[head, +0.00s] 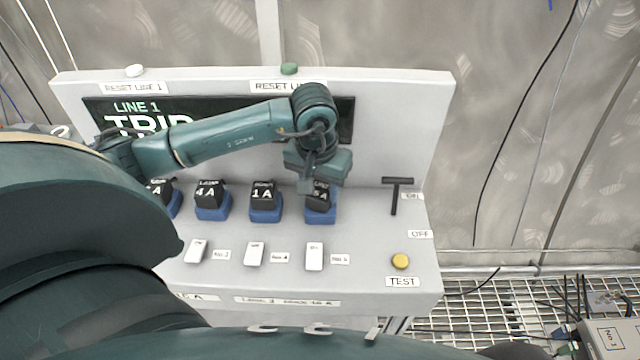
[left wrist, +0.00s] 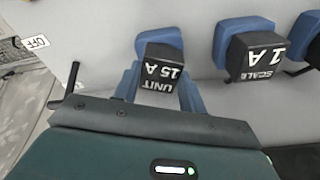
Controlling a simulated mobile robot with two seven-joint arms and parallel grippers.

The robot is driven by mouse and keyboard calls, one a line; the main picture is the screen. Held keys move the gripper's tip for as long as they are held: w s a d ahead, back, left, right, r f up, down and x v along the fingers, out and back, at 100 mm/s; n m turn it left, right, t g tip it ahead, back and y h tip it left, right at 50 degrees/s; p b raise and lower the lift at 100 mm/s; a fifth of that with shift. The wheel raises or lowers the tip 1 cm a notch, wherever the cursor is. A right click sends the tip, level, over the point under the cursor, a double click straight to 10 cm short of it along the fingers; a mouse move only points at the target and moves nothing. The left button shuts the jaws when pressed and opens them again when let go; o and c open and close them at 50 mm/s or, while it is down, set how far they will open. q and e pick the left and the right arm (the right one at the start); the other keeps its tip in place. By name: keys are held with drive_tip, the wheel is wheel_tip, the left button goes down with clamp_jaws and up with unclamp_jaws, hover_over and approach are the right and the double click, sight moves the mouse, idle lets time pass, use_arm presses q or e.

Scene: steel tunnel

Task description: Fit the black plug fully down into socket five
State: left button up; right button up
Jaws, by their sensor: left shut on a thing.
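The black plug (head: 318,200), marked "15 A" in the left wrist view (left wrist: 161,72), is at the rightmost blue socket (head: 320,217) of the row, above the switch labelled 5. My left gripper (head: 319,188) reaches down over it from behind. In the left wrist view its two fingers lie on either side of the plug, shut on it. The blue socket also shows behind the plug in that view (left wrist: 158,27). The plug looks lined up with the socket, but how deep it sits cannot be told. My right gripper is not in view.
Other black plugs stand in blue sockets to the left, the nearest marked "1A" (head: 263,192). White switches (head: 314,256) line the front. A black T-shaped handle (head: 397,195) and yellow test button (head: 400,261) are at right. The display (head: 120,113) behind reads "LINE 1 TRIP".

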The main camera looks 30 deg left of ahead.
sight(317, 196)
use_arm(q)
drive_tip(key=shift+f, duration=0.2)
drive_tip(key=o, duration=1)
drive_tip(key=shift+r, duration=0.1)
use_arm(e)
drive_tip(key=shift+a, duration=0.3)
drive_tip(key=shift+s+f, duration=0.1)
use_arm(q)
drive_tip(key=shift+r, duration=0.1)
drive_tip(key=shift+r, duration=0.25)
drive_tip(key=r, duration=0.4)
drive_tip(key=s+r+b, duration=0.1)
drive_tip(key=r, duration=0.6)
drive_tip(key=shift+s+d+r, duration=0.1)
drive_tip(key=shift+s+r, duration=0.1)
drive_tip(key=shift+r, duration=0.1)
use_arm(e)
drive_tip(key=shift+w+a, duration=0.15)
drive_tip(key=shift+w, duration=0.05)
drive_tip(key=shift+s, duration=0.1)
